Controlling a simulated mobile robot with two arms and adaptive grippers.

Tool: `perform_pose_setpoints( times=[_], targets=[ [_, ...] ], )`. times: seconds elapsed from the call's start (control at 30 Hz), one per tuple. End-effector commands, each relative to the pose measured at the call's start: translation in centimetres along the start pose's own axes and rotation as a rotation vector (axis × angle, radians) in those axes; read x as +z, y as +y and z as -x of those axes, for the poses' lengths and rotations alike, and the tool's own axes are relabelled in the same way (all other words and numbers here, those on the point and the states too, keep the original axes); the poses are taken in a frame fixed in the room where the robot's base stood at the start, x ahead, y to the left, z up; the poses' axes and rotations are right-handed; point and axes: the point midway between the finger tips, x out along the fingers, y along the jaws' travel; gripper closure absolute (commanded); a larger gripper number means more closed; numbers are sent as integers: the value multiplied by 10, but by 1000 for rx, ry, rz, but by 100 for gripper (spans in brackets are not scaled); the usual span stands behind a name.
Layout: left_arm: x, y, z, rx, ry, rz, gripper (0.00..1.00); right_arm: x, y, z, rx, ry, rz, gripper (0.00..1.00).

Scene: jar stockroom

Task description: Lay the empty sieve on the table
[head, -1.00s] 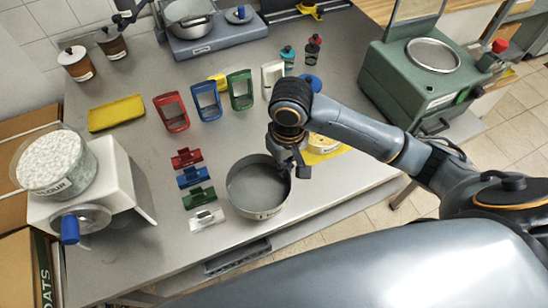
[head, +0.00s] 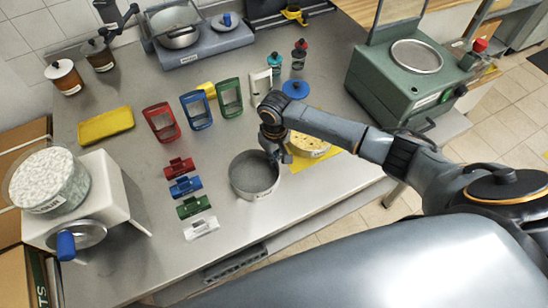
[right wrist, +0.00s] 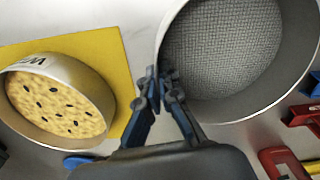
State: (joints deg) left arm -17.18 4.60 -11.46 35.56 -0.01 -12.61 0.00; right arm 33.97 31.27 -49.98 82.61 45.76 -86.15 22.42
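The sieve (head: 254,188) is a round grey pan with a mesh bottom, near the table's front edge. It is empty; the bare mesh shows in the right wrist view (right wrist: 225,50). My right gripper (head: 276,153) is at the sieve's right rim, and in the right wrist view its fingertips (right wrist: 159,82) close on that rim from both sides. The sieve is level, at or very close to the table (head: 130,190); I cannot tell whether it touches. My left gripper is not in view.
A round pan of yellow, dark-specked food (head: 308,146) stands on a yellow mat (head: 318,159) just right of the sieve. Red, blue, green and white clips (head: 186,186) lie close on its left. Coloured frames (head: 197,109) stand behind. A flour dispenser (head: 88,205) is at left.

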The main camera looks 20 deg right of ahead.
Motion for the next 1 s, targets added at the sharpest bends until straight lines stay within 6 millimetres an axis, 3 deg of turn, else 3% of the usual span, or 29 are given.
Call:
perform_pose_setpoints(
  times=[0.37, 0.53, 0.83, 1.0],
  targets=[
    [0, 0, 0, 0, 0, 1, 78, 0, 0, -4, 0, 2, -1, 100],
    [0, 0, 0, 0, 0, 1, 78, 0, 0, -5, 1, 1, -1, 72],
    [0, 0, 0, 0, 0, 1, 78, 0, 0, -3, 1, 2, 0, 72],
    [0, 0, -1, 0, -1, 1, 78, -2, 0, 13, -1, 6, 1, 72]
  ],
)
